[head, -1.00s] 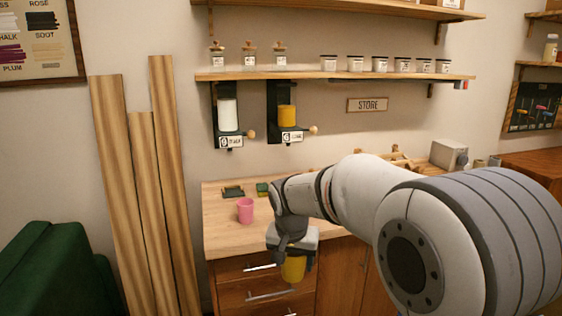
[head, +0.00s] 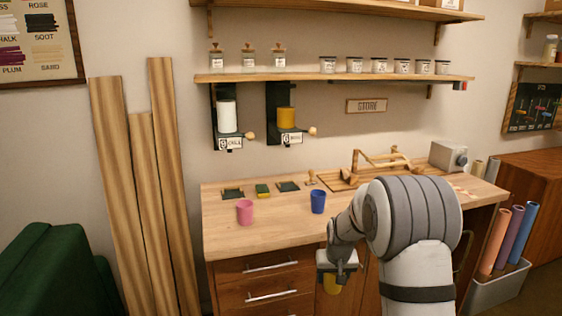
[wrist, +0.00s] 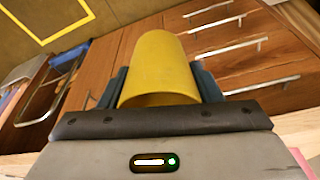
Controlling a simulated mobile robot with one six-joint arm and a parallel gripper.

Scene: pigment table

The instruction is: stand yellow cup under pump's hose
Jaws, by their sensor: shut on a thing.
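My gripper (head: 336,268) is shut on the yellow cup (head: 331,284) and holds it in front of the bench's front edge, below the top. In the wrist view the yellow cup (wrist: 160,62) sits between the two dark fingers of my gripper (wrist: 162,85), with drawer fronts behind it. A grey box (head: 448,155) with a round knob stands at the back right of the bench. I cannot tell whether it is the pump, and I make out no hose.
A pink cup (head: 245,212) and a blue cup (head: 318,201) stand on the bench top (head: 275,232). Small dark pads and a wooden frame (head: 382,163) lie behind them. The front centre of the bench is clear.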

